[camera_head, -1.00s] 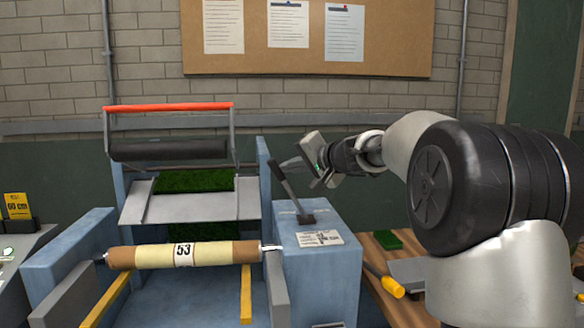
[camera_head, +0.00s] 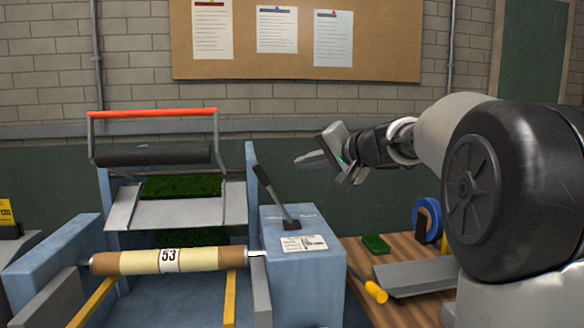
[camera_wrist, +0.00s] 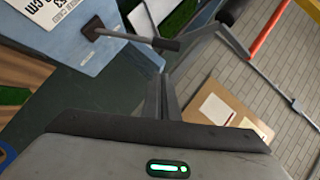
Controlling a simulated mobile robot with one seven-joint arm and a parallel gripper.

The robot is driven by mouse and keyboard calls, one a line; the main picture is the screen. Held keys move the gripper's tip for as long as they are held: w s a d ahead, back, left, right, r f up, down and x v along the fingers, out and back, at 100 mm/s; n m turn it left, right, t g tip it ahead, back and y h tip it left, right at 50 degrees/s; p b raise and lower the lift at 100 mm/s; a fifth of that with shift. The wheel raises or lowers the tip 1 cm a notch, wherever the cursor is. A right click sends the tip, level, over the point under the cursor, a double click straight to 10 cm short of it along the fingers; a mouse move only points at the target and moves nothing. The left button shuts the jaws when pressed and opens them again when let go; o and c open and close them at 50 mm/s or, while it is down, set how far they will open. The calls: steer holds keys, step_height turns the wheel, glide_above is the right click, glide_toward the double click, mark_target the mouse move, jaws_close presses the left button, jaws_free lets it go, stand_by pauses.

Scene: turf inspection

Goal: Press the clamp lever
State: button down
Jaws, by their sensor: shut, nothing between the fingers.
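The clamp lever (camera_head: 276,197) is a dark handle on a thin metal shaft, rising from a slot on top of the blue machine's right housing (camera_head: 305,274). It leans up to the left. My gripper (camera_head: 297,162) is shut and empty, in the air to the right of and slightly above the lever's handle, apart from it in the picture. In the wrist view the lever (camera_wrist: 135,39) lies beyond my closed fingertips (camera_wrist: 160,78), with its base toward the upper left. How far the fingers are from it in depth is hard to tell.
A striped roll marked 53 (camera_head: 170,261) lies across the machine's front. A red-topped frame with a black roller (camera_head: 155,156) stands left of the lever. A wooden bench (camera_head: 362,255) at right holds a trowel-like tool (camera_head: 375,291), a turf piece (camera_head: 376,244) and a blue ring (camera_head: 428,222).

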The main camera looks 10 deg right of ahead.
steer(key=shift+v, duration=1.35)
steer(key=s+a+f+n+g+h, duration=0.1)
steer(key=s+a+f+n+g, duration=0.15)
steer(key=s+a, duration=0.55)
steer(key=s+a+f+n+g+h, duration=0.15)
steer(key=s+a+n, duration=0.25)
steer(key=s, duration=0.8)
steer(key=s+d+f+g+h, duration=0.15)
steer(key=s+d+f, duration=0.25)
steer(key=s+f, duration=0.4)
steer(key=s+d+f+g+h, duration=0.1)
steer(key=s+d+f+h, duration=0.25)
steer(key=s+f, duration=0.5)
step_height(320, 180, up, 20)
steer(key=d+p, duration=0.1)
steer(key=p, duration=2)
steer(key=shift+g, duration=0.35)
